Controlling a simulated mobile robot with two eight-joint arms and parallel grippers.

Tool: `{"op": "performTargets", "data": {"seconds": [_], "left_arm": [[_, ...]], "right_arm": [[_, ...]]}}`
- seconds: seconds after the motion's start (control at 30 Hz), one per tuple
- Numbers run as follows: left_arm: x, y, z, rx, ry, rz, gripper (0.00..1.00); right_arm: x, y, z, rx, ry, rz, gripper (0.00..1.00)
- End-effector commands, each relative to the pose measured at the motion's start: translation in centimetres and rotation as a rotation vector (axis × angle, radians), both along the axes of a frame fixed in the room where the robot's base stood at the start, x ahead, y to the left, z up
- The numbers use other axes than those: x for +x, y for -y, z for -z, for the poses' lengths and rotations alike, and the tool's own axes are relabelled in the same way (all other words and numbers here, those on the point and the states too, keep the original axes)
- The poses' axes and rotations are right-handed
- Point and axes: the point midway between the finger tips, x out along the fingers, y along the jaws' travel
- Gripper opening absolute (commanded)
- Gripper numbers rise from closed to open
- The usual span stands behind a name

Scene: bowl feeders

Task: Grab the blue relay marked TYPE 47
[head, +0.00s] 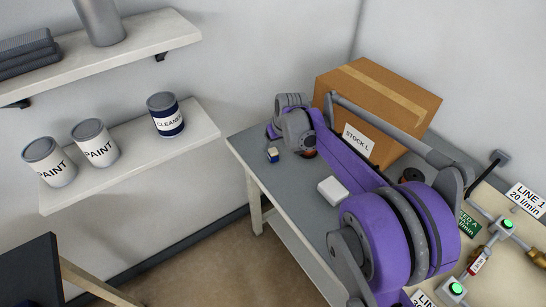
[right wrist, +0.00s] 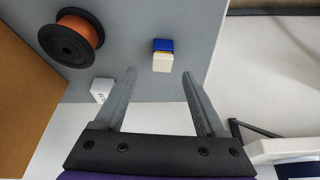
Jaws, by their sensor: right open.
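The blue relay (right wrist: 163,46) is a small block with a blue part, a cream part and a thin yellowish band between them. It lies on the grey table top; its marking is too small to read. It also shows in the head view as a small blue-and-cream block (head: 272,155), just below the end of my right arm. My right gripper (right wrist: 158,73) is open and empty. In the right wrist view the relay is just beyond the fingertips, roughly centred between them. My left gripper is in neither view.
An orange and black spool (right wrist: 77,37) lies left of the relay in the wrist view, with a small white labelled item (right wrist: 102,89) nearby. A white box (head: 333,190) and a cardboard box (head: 390,88) marked STOCK stand on the grey table (head: 296,190). A shelf (head: 190,142) holds cans.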

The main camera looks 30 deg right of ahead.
Motion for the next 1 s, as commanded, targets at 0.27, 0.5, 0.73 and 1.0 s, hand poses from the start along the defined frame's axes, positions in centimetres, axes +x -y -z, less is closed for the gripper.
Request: {"op": "performTargets", "data": {"seconds": [0.27,0.5,0.73,1.0], "left_arm": [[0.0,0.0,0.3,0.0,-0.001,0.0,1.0],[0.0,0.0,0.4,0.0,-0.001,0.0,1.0],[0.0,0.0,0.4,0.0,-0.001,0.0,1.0],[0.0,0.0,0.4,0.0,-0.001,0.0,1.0]], "right_arm": [[0.8,-0.3,3.5,0.0,0.0,0.0,0.72],[1.5,-0.2,5.2,0.0,0.0,0.0,0.72],[1.5,-0.2,5.1,0.0,0.0,0.0,0.64],[1.5,-0.2,5.1,0.0,0.0,0.0,0.15]]}}
